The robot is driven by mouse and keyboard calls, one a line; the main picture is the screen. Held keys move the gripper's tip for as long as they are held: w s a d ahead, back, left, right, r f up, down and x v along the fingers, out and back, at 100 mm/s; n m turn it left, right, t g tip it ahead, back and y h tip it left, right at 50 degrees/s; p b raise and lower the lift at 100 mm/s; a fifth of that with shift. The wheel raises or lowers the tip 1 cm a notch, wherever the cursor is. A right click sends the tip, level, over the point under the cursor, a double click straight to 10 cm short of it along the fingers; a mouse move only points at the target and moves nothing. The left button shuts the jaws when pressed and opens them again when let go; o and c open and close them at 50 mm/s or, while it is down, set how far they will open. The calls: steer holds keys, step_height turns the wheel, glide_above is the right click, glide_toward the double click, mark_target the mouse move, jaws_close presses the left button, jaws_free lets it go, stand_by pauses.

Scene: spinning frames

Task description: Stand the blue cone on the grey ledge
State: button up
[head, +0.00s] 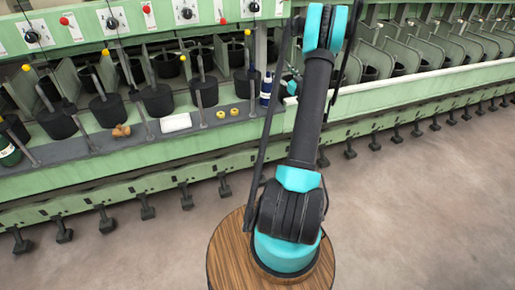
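The grey ledge (75,149) runs along the front of the green machine, below a row of black pots, in the left half of the head view. A small light-blue shape (291,87) shows just left of my arm, near the ledge's right end. It may be the blue cone, but it is partly hidden and too small to be sure. My arm rises through the middle of the view and reaches the top edge.
On the ledge are a dark blue bottle (265,90), yellow pieces (220,114), a white block (175,123), a brown lumpy thing (121,130) and a dark green bottle (9,153). A round wooden top (222,262) is below my arm. The floor (430,210) at right is clear.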

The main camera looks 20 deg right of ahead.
steer(key=s+a+r+m+g+h, duration=0.1)
steer(key=s+a+r+m+h, duration=0.1)
steer(key=s+r+m+h, duration=0.3)
steer(key=s+a+r+m+g+h, duration=0.2)
steer(key=a+r+h, duration=0.1)
steer(key=r+h, duration=0.25)
steer(key=s+a+f+n+g+y, duration=0.1)
steer(key=s+a+f+g, duration=0.3)
steer(key=s, duration=0.8)
steer(key=s+a+f+n+g+y, duration=0.1)
steer(key=s+a+f+g+y, duration=0.2)
steer(key=s+a+f, duration=0.5)
steer(key=s+a+f+n+g+y, duration=0.2)
steer(key=s+a+f+g, duration=0.3)
steer(key=s+a, duration=0.7)
steer(key=s+f+y, duration=0.1)
steer(key=s, duration=0.4)
steer(key=shift+f, duration=0.25)
steer(key=shift+d, duration=0.1)
